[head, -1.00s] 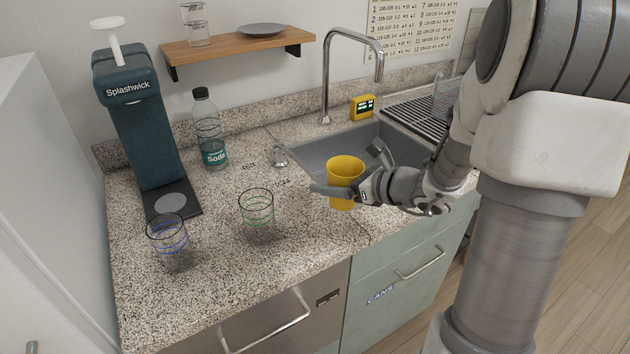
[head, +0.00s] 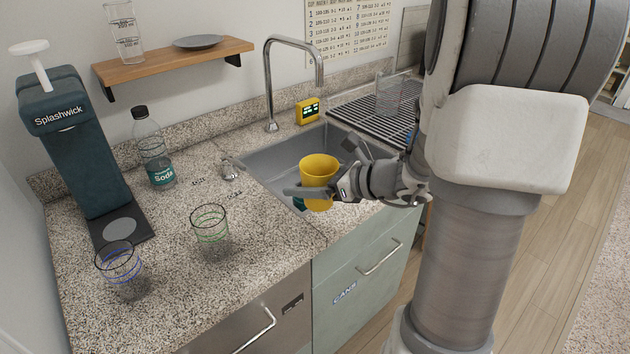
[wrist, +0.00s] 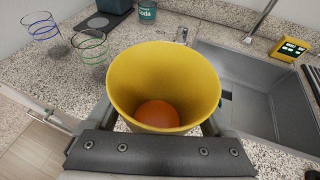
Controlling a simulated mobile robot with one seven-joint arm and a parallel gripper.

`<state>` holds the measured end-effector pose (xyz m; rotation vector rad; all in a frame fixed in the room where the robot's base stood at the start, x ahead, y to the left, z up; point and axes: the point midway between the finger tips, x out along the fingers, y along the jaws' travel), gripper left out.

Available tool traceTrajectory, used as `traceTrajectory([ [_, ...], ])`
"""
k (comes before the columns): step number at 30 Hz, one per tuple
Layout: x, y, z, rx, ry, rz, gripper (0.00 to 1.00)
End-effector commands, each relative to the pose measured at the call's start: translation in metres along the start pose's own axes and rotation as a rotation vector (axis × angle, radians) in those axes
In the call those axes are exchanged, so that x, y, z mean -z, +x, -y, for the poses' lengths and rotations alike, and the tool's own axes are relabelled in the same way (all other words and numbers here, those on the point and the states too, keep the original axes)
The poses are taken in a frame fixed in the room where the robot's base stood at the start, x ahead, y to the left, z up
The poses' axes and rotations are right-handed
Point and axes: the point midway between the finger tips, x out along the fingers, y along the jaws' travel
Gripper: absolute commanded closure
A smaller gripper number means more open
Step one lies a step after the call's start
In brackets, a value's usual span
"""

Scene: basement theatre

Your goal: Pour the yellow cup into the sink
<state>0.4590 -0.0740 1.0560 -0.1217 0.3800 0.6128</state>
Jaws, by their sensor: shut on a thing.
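The yellow cup (head: 318,170) is held upright in my gripper (head: 322,192), which is shut on it. In the head view the cup appears over the front part of the grey sink (head: 268,166). In the wrist view the yellow cup (wrist: 118,82) is seen from above, with something orange-brown (wrist: 157,114) at its bottom. The sink basin (wrist: 245,100) is to the right of the cup there. Part of the sink is hidden behind the cup and gripper.
A curved faucet (head: 268,80) and a yellow timer-like device (head: 308,111) stand behind the sink. A drying rack (head: 375,105) is at its right. Two glasses (head: 211,232) (head: 121,268), a soda bottle (head: 153,150) and a Splashwick machine (head: 75,145) stand to the left.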

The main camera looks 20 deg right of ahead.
Motion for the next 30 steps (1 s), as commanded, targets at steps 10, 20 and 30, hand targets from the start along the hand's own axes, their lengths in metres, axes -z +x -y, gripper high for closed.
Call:
traceTrajectory([
  [10, -0.003, 0.006, -0.001, 0.009, 0.003, 0.0, 0.71],
  [20, -0.014, 0.048, -0.013, 0.122, 0.053, -0.001, 0.71],
  [30, -0.008, 0.076, -0.028, 0.24, 0.102, -0.003, 0.71],
])
